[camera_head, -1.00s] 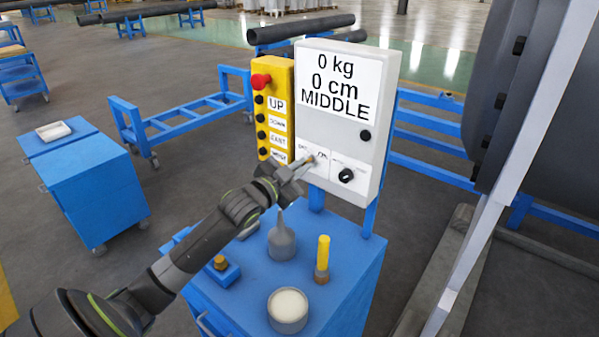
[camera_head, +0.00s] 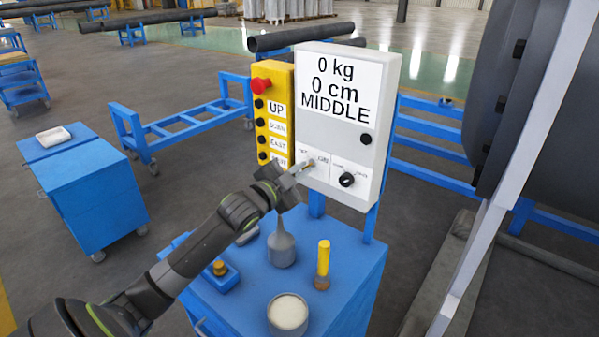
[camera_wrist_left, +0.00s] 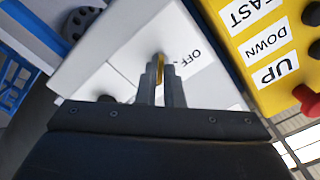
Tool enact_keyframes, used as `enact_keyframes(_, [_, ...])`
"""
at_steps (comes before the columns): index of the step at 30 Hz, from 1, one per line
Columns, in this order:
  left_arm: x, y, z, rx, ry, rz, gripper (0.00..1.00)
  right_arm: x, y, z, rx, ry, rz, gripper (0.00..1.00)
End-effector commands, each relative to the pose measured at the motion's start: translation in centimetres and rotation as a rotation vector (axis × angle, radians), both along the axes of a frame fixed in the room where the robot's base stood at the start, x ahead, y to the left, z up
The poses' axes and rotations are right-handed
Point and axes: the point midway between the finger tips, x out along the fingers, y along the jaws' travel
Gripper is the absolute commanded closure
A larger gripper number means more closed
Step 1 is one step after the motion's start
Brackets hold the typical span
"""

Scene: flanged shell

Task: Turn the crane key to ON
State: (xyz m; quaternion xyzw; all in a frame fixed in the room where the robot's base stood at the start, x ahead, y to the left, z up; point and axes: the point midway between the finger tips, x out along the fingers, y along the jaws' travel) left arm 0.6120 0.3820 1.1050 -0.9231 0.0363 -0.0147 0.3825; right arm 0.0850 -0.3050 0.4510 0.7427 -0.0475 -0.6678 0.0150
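The white control box (camera_head: 325,125) stands upright on the blue cart, with a display reading "0 kg 0 cm MIDDLE". The crane key (camera_wrist_left: 160,66) is a thin yellow-gold piece on the box's lower face, beside an "OFF" label in the left wrist view. My left gripper (camera_head: 308,166) is at the lower left of the box, over the key switch. In the left wrist view its two fingers (camera_wrist_left: 161,82) are close together on either side of the key, which shows as a narrow strip between them. The fingers hide most of the switch. My right gripper is not in view.
A black knob (camera_head: 346,180) sits right of the key. The yellow button panel (camera_head: 262,130) with a red stop button is left of the box. On the cart top (camera_head: 255,300) stand a grey funnel-shaped can (camera_head: 282,247), a yellow-handled tool (camera_head: 323,262) and a round tin (camera_head: 288,313).

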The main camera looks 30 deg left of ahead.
Motion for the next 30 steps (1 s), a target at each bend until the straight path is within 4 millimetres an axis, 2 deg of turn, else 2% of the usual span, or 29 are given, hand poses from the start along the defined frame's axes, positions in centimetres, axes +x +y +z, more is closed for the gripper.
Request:
enact_keyframes(1, [0.0,0.0,-0.1,-0.001,0.001,0.001,0.85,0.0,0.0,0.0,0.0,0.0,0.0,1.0])
enact_keyframes(4, [0.0,0.0,0.0,-0.001,0.001,0.001,0.73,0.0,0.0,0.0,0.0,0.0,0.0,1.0])
enact_keyframes(12, [0.0,0.0,0.0,0.0,0.0,0.0,0.73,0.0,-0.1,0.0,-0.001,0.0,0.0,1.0])
enact_keyframes(16, [-0.7,0.1,-0.1,0.002,0.001,0.001,0.73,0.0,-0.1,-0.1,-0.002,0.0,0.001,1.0])
enact_keyframes(30, [-8.1,0.7,-0.1,0.007,0.002,0.0,0.73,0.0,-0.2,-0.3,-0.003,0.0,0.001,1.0])
